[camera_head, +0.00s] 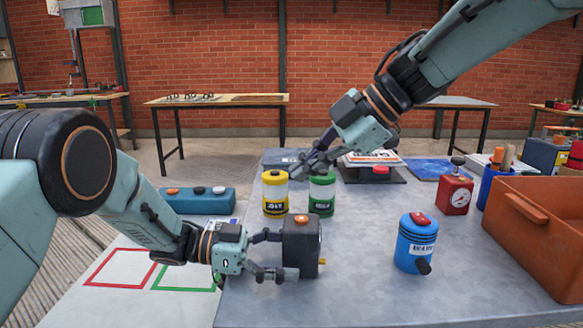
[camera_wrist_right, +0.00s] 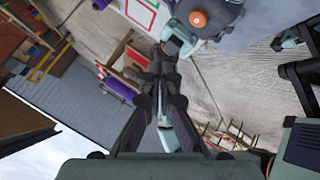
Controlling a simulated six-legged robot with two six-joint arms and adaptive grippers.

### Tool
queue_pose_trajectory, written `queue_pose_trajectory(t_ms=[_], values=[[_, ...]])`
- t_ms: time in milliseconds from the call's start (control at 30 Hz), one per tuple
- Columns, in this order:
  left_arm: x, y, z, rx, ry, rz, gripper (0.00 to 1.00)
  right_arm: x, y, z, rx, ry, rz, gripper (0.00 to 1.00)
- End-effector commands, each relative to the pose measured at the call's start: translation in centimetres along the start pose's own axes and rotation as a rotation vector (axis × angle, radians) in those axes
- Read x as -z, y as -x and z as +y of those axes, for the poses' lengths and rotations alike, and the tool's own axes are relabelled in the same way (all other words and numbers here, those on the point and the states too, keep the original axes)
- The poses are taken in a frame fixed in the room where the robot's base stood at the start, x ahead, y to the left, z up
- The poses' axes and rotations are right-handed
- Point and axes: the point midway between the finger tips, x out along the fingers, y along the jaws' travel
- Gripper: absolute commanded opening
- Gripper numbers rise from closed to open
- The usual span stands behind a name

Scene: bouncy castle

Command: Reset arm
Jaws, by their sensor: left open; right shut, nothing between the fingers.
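My left gripper (camera_head: 287,256) is open in the head view. Its fingers reach to a dark box (camera_head: 301,246) with an orange button on top, at the table's left edge. One finger is at its left side, the other low across its front; I cannot tell whether they touch it. My right gripper (camera_head: 299,172) is shut and empty. It hangs in the air, pointing down-left, and appears above the yellow canister (camera_head: 275,196) and green canister (camera_head: 321,196).
On the grey table (camera_head: 350,285) stand a blue canister (camera_head: 416,243), a red gauge device (camera_head: 456,193) and an orange bin (camera_head: 537,234). A white surface with red and green square outlines (camera_head: 118,270) lies left. The front middle of the table is clear.

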Motion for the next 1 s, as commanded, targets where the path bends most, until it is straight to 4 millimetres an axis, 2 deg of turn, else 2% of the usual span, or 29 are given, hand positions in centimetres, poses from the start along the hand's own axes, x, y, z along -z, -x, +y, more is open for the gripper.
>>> queue_pose_trajectory(t_ms=[200,533,667,800,1000], values=[[0.0,0.0,0.0,0.001,0.000,0.000,0.90,-0.8,-1.2,-0.8,0.000,-0.001,0.001,0.00],[0.0,0.0,0.0,0.001,0.000,0.000,0.90,-0.9,-1.3,-0.9,0.000,0.000,0.001,0.00],[0.0,0.0,0.0,0.001,0.000,0.000,0.90,-0.8,-1.1,-0.7,-0.001,0.002,0.000,0.00],[0.0,0.2,0.0,0.001,0.000,0.000,0.90,0.0,0.0,0.1,-0.003,0.003,0.000,0.00],[0.0,3.6,-0.1,0.005,-0.001,0.002,0.90,0.0,0.0,0.0,0.000,0.000,0.000,0.00]])
